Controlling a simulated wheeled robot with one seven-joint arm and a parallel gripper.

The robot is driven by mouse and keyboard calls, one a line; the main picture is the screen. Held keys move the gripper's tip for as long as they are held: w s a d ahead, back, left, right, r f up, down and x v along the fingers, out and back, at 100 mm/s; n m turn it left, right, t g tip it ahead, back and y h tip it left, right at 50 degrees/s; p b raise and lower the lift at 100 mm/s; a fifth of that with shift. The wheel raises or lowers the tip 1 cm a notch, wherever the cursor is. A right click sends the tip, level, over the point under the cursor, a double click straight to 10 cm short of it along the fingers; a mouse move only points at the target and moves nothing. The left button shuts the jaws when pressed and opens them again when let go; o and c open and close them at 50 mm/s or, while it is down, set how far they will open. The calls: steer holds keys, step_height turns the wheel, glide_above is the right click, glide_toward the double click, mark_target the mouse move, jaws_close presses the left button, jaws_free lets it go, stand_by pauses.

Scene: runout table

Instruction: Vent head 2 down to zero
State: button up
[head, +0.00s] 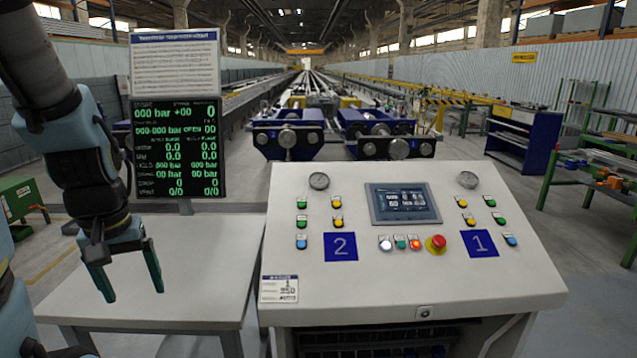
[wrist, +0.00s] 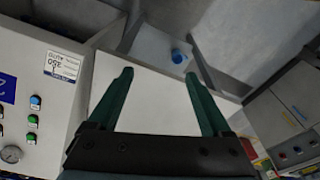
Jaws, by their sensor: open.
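The control console (head: 400,270) has a blue plate marked 2 (head: 341,246) on its left half. Beside that plate are green buttons (head: 302,203) (head: 301,221), a blue button (head: 301,241), two yellow buttons (head: 338,221) and a round gauge (head: 319,181). The gauge's needle is too small to read. My gripper (head: 128,283) is open and empty above the white side table, left of the console. In the wrist view my gripper (wrist: 165,95) spans the table top, and the blue button (wrist: 36,101) and gauge (wrist: 11,154) show at left.
The right half has a plate marked 1 (head: 479,243), its own buttons and a gauge (head: 467,180). A red emergency knob (head: 437,243) and a screen (head: 403,203) sit mid-panel. A green-text display (head: 177,150) stands behind the bare side table (head: 190,285).

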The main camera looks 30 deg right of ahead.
jaws_close()
stand_by(0.5)
stand_by(0.8)
